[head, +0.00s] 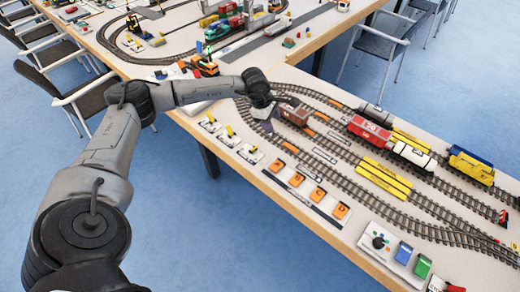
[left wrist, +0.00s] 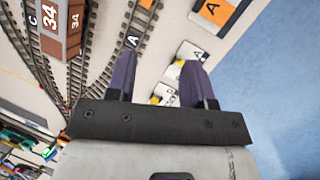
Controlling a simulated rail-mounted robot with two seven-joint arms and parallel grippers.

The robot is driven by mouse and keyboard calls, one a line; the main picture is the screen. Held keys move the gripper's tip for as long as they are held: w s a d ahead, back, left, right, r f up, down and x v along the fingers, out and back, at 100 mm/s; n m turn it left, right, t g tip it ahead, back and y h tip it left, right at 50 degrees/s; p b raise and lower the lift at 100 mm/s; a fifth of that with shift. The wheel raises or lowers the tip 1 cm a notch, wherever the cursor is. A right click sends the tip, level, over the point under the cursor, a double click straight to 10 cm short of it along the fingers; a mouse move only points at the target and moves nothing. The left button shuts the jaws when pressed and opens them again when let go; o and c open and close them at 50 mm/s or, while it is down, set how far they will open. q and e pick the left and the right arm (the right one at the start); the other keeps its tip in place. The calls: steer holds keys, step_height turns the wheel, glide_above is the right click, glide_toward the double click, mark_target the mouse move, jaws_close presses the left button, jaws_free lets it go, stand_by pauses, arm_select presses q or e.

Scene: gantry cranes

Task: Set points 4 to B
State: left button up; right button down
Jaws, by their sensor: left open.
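My left gripper (head: 266,118) is over the near edge of the track table, at the left end of the sidings. In the left wrist view its two dark fingers (left wrist: 160,62) are apart, with nothing held. White lever boxes with yellow parts (head: 228,137) stand in a row along the table edge. I cannot read which one is points 4. My right gripper is not in view.
Orange lettered plates (head: 296,179) lie along the near edge. A brown wagon (head: 294,114), also close in the left wrist view (left wrist: 62,28), stands on the track beside my gripper. A red wagon (head: 369,131) and yellow wagon (head: 470,165) stand farther right.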

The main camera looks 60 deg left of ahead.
mark_target(255, 149)
arm_select(q)
steer(key=s+a+f+m+g+y, duration=0.1)
steer(key=s+a+m+g, duration=0.15)
steer(key=s+g, duration=0.2)
steer(key=shift+t, duration=0.45)
steer(key=f, duration=0.4)
steer(key=f+b, duration=0.1)
steer(key=f, duration=0.3)
steer(key=f+b, duration=0.1)
steer(key=f, duration=0.3)
steer(key=shift+s+d, duration=0.25)
steer(key=shift+d, duration=0.15)
steer(key=shift+f+b, duration=0.35)
steer(key=shift+f, duration=0.45)
jaws_close()
